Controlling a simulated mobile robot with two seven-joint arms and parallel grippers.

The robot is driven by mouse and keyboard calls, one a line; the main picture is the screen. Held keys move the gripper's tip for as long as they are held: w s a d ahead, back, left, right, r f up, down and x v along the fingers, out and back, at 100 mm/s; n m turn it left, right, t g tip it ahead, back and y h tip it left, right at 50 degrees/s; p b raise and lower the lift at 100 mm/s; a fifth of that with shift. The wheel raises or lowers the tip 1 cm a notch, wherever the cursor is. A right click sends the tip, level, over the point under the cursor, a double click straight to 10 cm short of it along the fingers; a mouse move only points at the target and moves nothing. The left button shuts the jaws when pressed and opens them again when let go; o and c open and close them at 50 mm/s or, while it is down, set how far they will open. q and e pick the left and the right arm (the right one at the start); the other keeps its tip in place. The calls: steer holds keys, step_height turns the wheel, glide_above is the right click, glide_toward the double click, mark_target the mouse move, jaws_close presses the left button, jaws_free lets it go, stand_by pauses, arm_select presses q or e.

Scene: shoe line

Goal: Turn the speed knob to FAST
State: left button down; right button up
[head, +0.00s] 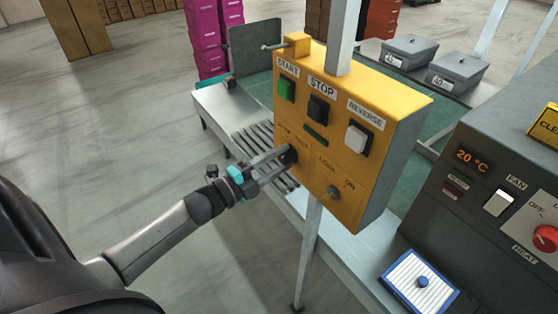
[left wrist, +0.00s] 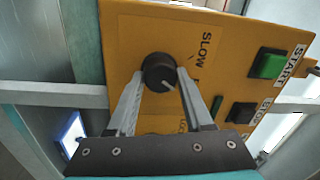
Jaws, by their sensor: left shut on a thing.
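The yellow control box (head: 375,115) stands on a post, with its labelled face towards me. The dark round speed knob (left wrist: 159,70) is below the SLOW and FAST lettering; in the head view it is mostly hidden by my fingers. My left gripper (head: 284,160) is shut on the knob, one finger on each side, as the left wrist view (left wrist: 160,85) also shows. The knob's white pointer line points to the lower right there, towards the partly hidden FAST label and away from SLOW (left wrist: 208,46). My right gripper is not in view.
Above the knob are the green START button (head: 286,89), black STOP button (head: 318,108) and white REVERSE button (head: 356,138). A LOCK/ON switch (head: 333,192) is to the knob's right. A grey heater panel (head: 470,210) stands at the right.

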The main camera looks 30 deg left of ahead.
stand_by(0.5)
arm_select(q)
steer(key=shift+c, duration=1.4)
jaws_free()
steer(key=v, duration=1.5)
steer(key=shift+b, duration=0.35)
